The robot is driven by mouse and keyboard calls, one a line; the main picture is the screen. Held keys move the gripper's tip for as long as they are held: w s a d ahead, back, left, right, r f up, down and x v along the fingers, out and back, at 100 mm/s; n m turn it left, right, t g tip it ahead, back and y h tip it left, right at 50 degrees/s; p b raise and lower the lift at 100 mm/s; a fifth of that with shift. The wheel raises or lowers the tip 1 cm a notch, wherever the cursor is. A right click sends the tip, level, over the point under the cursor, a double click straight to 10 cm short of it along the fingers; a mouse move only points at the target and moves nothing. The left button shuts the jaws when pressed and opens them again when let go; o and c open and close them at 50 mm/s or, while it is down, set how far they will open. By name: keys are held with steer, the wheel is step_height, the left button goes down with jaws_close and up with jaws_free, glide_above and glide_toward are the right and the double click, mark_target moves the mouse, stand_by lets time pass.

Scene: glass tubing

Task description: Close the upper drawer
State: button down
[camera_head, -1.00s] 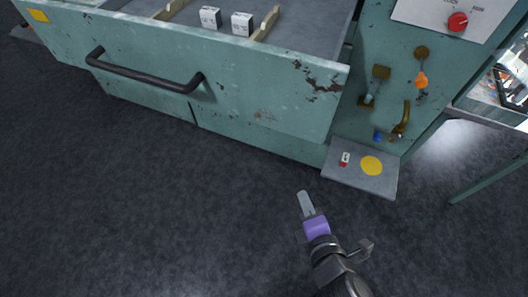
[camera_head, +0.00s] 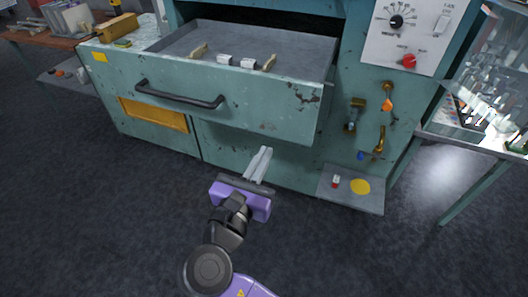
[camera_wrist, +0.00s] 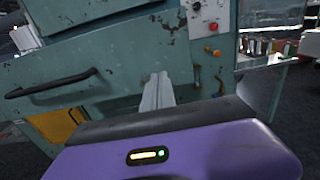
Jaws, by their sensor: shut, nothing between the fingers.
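The upper drawer (camera_head: 240,104) is a worn teal drawer pulled out of the cabinet (camera_head: 345,65). Its black bar handle (camera_head: 180,96) is on the front, left of centre. Two small white blocks (camera_head: 236,61) and wooden dividers lie inside. In the wrist view the drawer front (camera_wrist: 110,62) and its handle (camera_wrist: 50,86) show at the upper left. My gripper (camera_head: 262,158) is shut and empty, below and in front of the drawer's right half, to the right of the handle. Its fingers also show in the wrist view (camera_wrist: 157,92). I see no contact with the drawer.
A low ledge (camera_head: 325,197) with a yellow disc juts out at the cabinet's lower right. Brass valves (camera_head: 385,105) and a control panel (camera_head: 405,35) are above it. A table with glassware (camera_head: 490,145) stands at right. The dark floor in front is clear.

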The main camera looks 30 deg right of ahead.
mark_target(285, 116)
steer(key=p+x, duration=0.1)
steer(key=x, duration=1.1)
steer(key=shift+p, duration=0.35)
